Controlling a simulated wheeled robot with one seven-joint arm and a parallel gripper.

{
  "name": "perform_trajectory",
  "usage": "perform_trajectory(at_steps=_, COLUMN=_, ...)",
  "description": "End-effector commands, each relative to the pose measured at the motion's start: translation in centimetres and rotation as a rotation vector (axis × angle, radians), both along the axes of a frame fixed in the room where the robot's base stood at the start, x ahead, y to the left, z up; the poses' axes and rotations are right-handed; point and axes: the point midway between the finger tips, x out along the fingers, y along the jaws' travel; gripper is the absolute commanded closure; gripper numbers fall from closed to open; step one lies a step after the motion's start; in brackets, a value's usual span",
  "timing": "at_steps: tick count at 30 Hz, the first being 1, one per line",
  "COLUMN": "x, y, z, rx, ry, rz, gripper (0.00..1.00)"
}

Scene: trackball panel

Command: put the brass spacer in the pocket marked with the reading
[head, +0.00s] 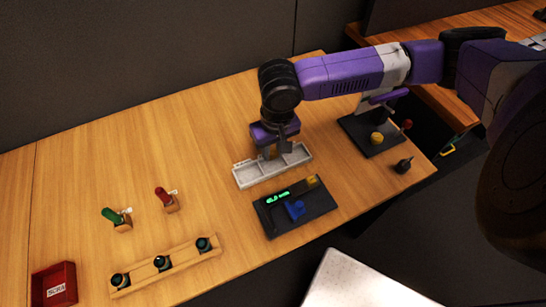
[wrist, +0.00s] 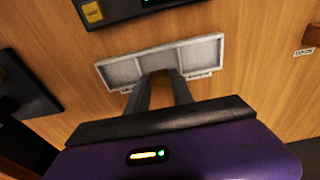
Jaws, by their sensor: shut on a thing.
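My gripper (wrist: 160,88) is shut on the brass spacer (wrist: 163,74), which shows only as a small brownish patch between the fingers. In the head view my gripper (head: 277,150) is at the pale pocket tray (head: 262,179), over its middle part. The tray also shows in the wrist view (wrist: 203,53), with dividers and small labels on its edge that I cannot read. I cannot tell whether the spacer is above or inside a pocket. The dark trackball panel (head: 315,207) has a lit green reading (head: 278,197), too small to read surely.
The panel carries a blue part (head: 295,209) and a yellow block (head: 312,181). A wooden rack (head: 190,257), a red bin (head: 53,287) and two handled tools are at left. The table's back left is clear.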

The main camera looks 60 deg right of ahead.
Motion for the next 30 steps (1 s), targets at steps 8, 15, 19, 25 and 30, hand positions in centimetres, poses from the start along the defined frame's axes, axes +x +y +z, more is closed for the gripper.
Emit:
perform_trajectory(at_steps=8, x=-0.1, y=0.0, z=-3.4, rx=0.000, ry=0.002, rz=0.000, gripper=1.00)
perform_trajectory(at_steps=15, x=0.0, y=0.0, z=-4.2, rx=0.000, ry=0.000, rz=0.001, gripper=1.00)
perform_trajectory(at_steps=19, x=0.0, y=0.0, z=-4.3, rx=0.000, ry=0.000, rz=0.000, gripper=1.00)
perform_trajectory(at_steps=25, x=0.0, y=0.0, z=-4.4, rx=0.000, ry=0.000, rz=0.001, gripper=0.63)
perform_trajectory(at_steps=30, x=0.0, y=0.0, z=-4.4, rx=0.000, ry=0.000, rz=0.001, gripper=0.63)
